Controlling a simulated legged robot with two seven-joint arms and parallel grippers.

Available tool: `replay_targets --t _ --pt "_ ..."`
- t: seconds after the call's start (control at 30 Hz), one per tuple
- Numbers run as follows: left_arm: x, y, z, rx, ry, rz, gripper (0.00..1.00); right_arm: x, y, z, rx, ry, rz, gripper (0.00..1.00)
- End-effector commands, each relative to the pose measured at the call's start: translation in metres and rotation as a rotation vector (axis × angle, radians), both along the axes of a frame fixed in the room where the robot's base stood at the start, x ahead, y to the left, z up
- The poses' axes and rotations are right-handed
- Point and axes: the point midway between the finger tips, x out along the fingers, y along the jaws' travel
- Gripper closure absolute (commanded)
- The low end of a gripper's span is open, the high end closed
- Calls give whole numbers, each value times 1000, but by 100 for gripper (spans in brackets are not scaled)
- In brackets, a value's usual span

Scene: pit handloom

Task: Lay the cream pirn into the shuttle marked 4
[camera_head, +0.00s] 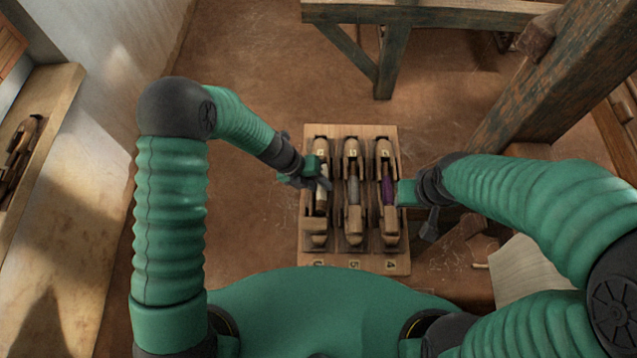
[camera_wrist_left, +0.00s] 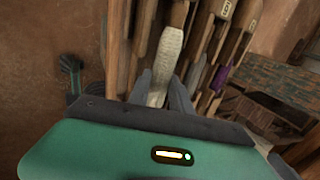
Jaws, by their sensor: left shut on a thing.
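The cream pirn (camera_head: 321,203) lies lengthwise over the leftmost shuttle (camera_head: 319,237). My left gripper (camera_head: 325,184) is shut on it. In the left wrist view the pale ribbed pirn (camera_wrist_left: 168,45) runs up from between the two grey fingers (camera_wrist_left: 162,92). I cannot tell whether the pirn rests in that shuttle or is just above it. The rightmost shuttle (camera_head: 389,220) is in line with the plate that seems to read 4 (camera_head: 390,266); a purple pirn (camera_head: 388,190) shows in it. My right gripper (camera_head: 430,228) is just right of the board, its jaws unclear.
The middle shuttle (camera_head: 354,222) has a grey pirn (camera_head: 353,188). All three shuttles sit on a wooden board (camera_head: 308,258). Loom timbers (camera_head: 540,85) stand at the upper right. A ledge (camera_head: 55,105) with a wooden tool runs along the left wall. The floor left of the board is clear.

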Motion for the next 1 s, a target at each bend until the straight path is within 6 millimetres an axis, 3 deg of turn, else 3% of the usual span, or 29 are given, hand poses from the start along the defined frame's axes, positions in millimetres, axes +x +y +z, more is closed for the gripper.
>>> replay_targets --t 0.07,0.4,0.43,0.6,1.0 --pt "-3 3 -9 6 9 3 100 0 0 -3 0 0 1 64" --pt "-2 3 -7 8 6 4 100 0 0 -2 0 0 1 64" --pt "-2 3 -7 8 6 4 74 0 0 -2 0 0 1 64" --pt "-3 2 -7 7 6 3 52 0 0 -2 0 0 1 64" --pt "-3 4 -8 9 9 4 50 0 0 -2 0 0 1 64"
